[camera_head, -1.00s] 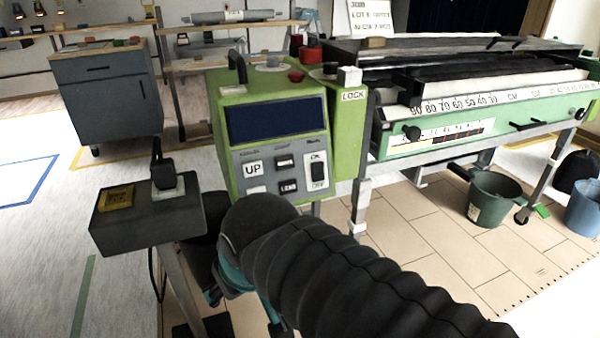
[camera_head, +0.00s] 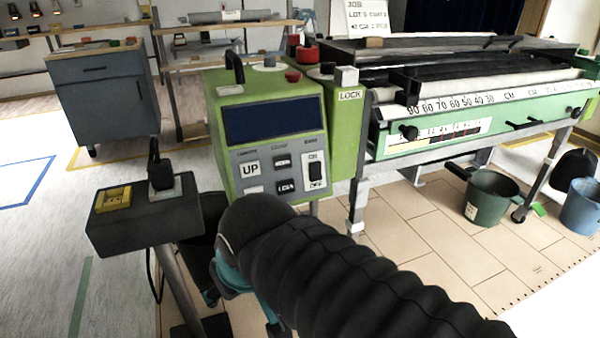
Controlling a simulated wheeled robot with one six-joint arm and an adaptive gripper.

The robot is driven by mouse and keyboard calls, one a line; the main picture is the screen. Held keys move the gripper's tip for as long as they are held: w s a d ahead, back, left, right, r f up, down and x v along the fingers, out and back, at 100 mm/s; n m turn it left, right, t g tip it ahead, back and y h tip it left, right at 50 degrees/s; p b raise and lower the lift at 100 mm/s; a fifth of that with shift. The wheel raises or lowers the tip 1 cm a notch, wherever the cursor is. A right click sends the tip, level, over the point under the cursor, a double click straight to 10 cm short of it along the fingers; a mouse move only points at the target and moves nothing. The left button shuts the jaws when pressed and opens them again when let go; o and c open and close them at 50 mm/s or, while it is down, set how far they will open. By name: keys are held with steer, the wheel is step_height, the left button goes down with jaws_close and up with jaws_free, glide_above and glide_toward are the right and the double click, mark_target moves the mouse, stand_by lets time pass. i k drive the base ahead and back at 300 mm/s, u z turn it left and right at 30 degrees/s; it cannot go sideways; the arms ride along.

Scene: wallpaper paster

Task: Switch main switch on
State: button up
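The green control box (camera_head: 231,107) of the wallpaper paster stands in the middle of the head view. Its grey front panel has a dark display (camera_head: 273,120) and several buttons, one marked UP (camera_head: 250,169). A black rocker switch (camera_head: 316,169) sits at the panel's right, marked as on and off; it looks like the main switch. Its position is too small to tell. My arm, in a black ribbed sleeve, reaches in from the lower right and ends below the panel. Teal and dark parts of my gripper (camera_head: 235,290) show under the sleeve, apart from the switch. Its fingertips are largely hidden.
The paster's rollers and scale (camera_head: 470,105) extend right. A green bucket (camera_head: 493,200) and a blue bucket (camera_head: 582,208) stand on the floor. A grey cabinet (camera_head: 105,105) is behind.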

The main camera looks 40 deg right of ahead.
mark_target(314, 168)
steer(key=z, duration=1.25)
steer(key=k, duration=0.65)
steer(key=u, duration=1.1)
